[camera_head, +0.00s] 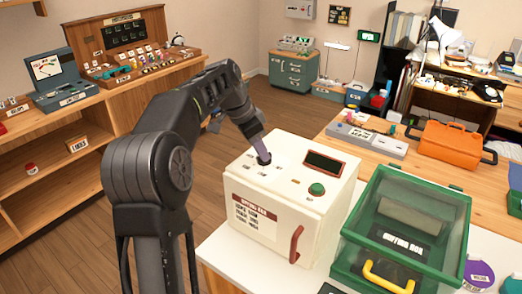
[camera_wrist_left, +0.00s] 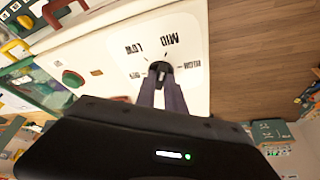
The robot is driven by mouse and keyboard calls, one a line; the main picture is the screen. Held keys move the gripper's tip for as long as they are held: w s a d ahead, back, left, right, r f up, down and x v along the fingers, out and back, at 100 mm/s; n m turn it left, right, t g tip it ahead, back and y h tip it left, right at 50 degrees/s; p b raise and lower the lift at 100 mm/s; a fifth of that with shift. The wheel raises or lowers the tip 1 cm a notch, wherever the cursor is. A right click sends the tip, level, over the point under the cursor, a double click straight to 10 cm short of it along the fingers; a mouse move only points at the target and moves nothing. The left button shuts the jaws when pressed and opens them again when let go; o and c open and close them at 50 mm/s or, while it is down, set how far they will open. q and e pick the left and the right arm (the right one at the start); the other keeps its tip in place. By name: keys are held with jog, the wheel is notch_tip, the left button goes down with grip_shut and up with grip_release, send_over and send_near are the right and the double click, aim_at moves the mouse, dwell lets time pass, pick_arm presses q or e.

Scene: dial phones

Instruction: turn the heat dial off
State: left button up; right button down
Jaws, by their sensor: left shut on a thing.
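The heat dial (camera_head: 264,159) is a small dark knob on the top face of a cream-white box (camera_head: 245,225). In the left wrist view the dial (camera_wrist_left: 160,70) sits among printed marks, with LOW, MID and HIGH readable around it and a smaller mark at its left that looks like OFF. My left gripper (camera_head: 262,152) comes down onto the dial from above. Its two narrow fingers (camera_wrist_left: 161,84) are closed on the knob. The fingers partly cover the dial, so I cannot tell which mark it points to. My right gripper is in neither view.
The white box also carries a green button (camera_head: 317,188), a dark display (camera_head: 323,163) and a red handle (camera_head: 296,244). A green clear-sided box (camera_head: 410,225) stands close at its right. An orange toolbox (camera_head: 450,145) is farther back. Wooden shelves (camera_head: 60,140) stand at the left.

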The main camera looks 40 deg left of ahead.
pick_arm(q)
grip_shut()
